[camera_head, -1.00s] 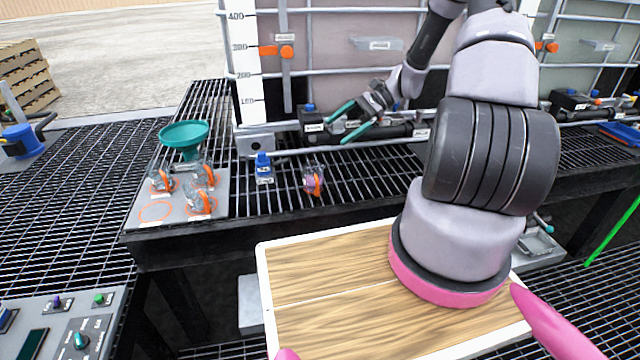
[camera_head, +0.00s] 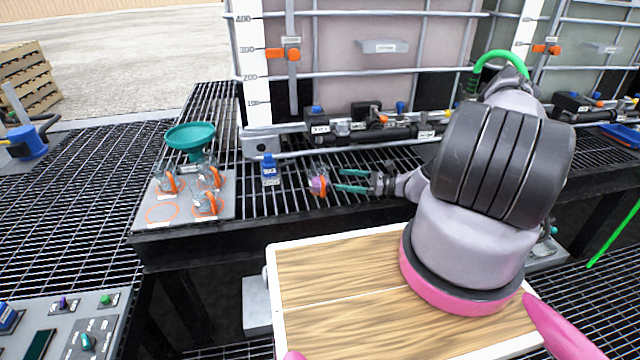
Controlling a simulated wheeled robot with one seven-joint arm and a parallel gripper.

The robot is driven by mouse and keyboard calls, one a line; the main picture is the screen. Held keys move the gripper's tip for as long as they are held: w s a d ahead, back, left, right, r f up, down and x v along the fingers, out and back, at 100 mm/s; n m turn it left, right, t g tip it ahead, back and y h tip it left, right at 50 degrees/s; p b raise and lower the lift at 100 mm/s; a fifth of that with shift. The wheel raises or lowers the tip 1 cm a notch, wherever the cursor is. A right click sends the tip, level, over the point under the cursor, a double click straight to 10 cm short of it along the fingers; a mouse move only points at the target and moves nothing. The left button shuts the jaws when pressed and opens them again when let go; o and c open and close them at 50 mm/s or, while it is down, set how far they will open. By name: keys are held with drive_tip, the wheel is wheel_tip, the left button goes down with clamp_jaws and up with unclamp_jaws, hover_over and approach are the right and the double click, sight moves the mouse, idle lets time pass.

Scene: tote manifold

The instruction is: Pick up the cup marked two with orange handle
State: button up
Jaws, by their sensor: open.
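A clear cup (camera_head: 318,184) with an orange handle and something purple in or on it stands alone on the dark grating. My gripper (camera_head: 339,180) is just right of this cup, its two teal fingers spread and pointing left at it. The fingertips are close to the cup; whether they touch it I cannot tell. More clear cups with orange handles stand on a grey plate at the left: one at the left (camera_head: 168,182), one at the back right (camera_head: 211,177) and one in front (camera_head: 206,204). The number marks are too small to read.
The grey plate (camera_head: 147,214) has an empty orange ring at its front left. A teal funnel (camera_head: 190,136) stands behind the cups. A blue-topped fitting (camera_head: 270,168) is left of the lone cup. A pipe and valves (camera_head: 375,134) run behind. A wooden board (camera_head: 335,270) is in front.

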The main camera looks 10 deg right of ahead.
sight(320, 177)
drive_tip(key=x, duration=0.9)
drive_tip(key=c, duration=1.5)
